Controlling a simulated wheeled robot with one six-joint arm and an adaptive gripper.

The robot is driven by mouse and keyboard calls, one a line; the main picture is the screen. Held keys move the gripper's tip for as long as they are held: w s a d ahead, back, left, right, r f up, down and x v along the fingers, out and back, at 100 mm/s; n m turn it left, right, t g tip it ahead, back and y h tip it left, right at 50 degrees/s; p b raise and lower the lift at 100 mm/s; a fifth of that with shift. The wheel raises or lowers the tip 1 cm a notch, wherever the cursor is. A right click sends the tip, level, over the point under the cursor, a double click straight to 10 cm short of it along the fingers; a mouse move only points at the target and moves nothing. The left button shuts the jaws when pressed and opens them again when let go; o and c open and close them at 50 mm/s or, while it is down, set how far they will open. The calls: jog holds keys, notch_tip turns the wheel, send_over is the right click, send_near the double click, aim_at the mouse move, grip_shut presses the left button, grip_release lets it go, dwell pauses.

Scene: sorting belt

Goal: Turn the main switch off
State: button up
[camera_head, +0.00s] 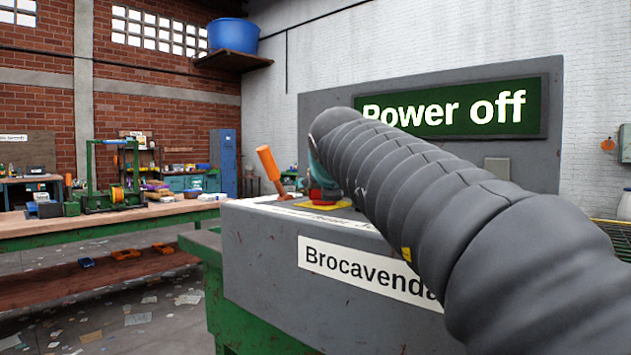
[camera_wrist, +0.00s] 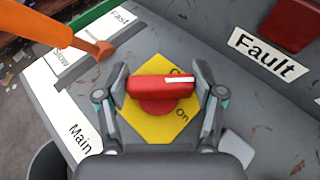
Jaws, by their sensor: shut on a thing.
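The main switch (camera_wrist: 160,88) is a red bar-shaped knob with a white mark at its right end. It sits on a yellow plate (camera_wrist: 150,124) where "On" and a partly hidden word show. In the wrist view the bar lies roughly level across the picture. My gripper (camera_wrist: 161,82) has one finger at each end of the bar and is shut on it. A "Main" label (camera_wrist: 79,138) lies beside the plate. In the head view my arm hides most of the gripper and knob; a bit of red (camera_head: 322,194) shows. The sign (camera_head: 450,108) reads "Power off".
An orange lever (camera_wrist: 105,49) stands left of the switch by the "Fast" and "Slow" labels, close to my left finger. A "Fault" label (camera_wrist: 268,54) and a red panel part (camera_wrist: 300,22) are at the right. The grey console (camera_head: 260,255) is marked "Brocavenda".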

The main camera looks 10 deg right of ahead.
dwell(0.4)
jog(key=o, duration=1.2)
jog(key=shift+c, duration=0.2)
jog(key=v, duration=1.2)
jog(key=shift+d, duration=0.1)
